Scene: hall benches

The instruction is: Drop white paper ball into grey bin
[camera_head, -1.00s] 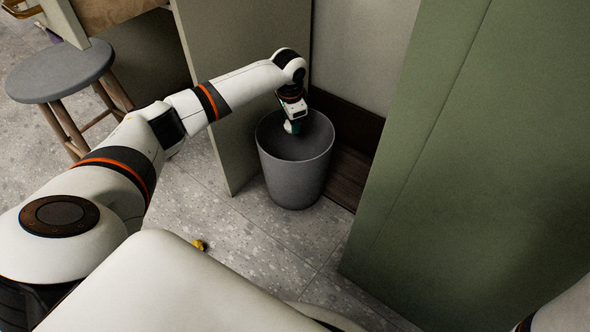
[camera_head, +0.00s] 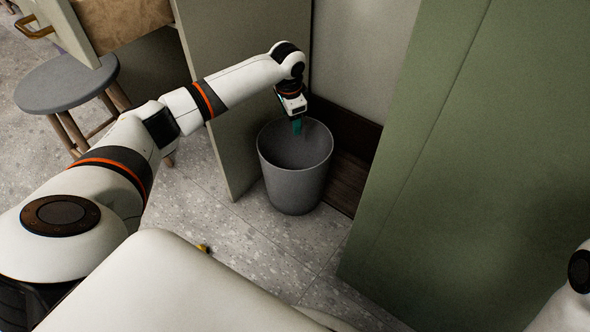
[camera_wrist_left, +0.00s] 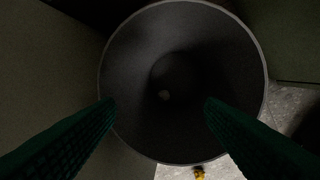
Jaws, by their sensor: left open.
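The grey bin (camera_head: 294,182) stands upright on the floor between a beige panel and a green panel. My left gripper (camera_head: 297,127) is above the bin's mouth, pointing down. In the left wrist view, its two green fingers (camera_wrist_left: 160,112) are spread wide with nothing between them. The bin's round rim (camera_wrist_left: 103,75) fills most of that view. The ball is hidden in the head view. My right gripper is not in view.
A round grey stool (camera_head: 66,82) stands at the left. The green panel (camera_head: 450,150) is close on the bin's right, the beige panel (camera_head: 232,110) on its left. A small yellow object (camera_head: 204,248) lies on the floor in front, where the floor is otherwise clear.

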